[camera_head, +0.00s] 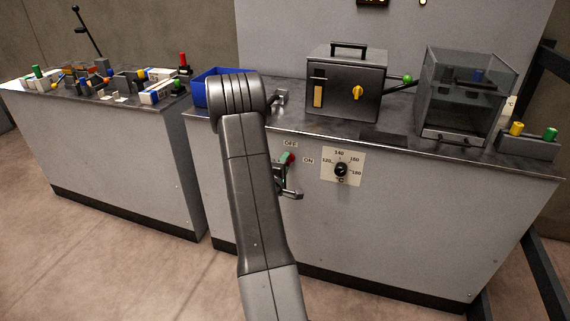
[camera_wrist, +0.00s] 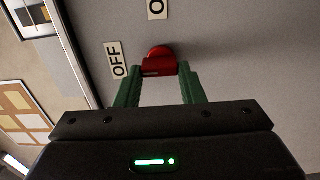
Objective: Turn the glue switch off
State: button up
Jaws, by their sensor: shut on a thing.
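The red glue switch (camera_head: 291,156) is on the grey front panel of the bench, beside the OFF label (camera_head: 290,143) and the ON label (camera_head: 308,161). In the wrist view the switch (camera_wrist: 159,62) sits between the green fingertips of my gripper (camera_wrist: 158,73), which is shut on it. The OFF label (camera_wrist: 117,60) is left of the switch there, and the ON label (camera_wrist: 157,8) is partly cut off at the top. My arm and gripper hide part of the switch in the head view. I cannot tell which label the switch points to.
A temperature dial (camera_head: 341,169) is right of the switch. On the bench top are a blue bin (camera_head: 200,90), a dark machine (camera_head: 345,85) with a yellow knob, a clear-walled box (camera_head: 465,95) and a button box (camera_head: 528,147). A cluttered bench (camera_head: 120,150) stands at left.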

jog(key=o, duration=1)
jog(key=v, duration=1.3)
jog(key=shift+s+a+p, duration=0.15)
jog(key=shift+s+p, duration=0.2)
jog(key=shift+p, duration=0.05)
jog(key=shift+w, duration=0.1)
jog(key=b+x, duration=0.1)
jog(key=x, duration=1.2)
jog(key=shift+w, duration=0.3)
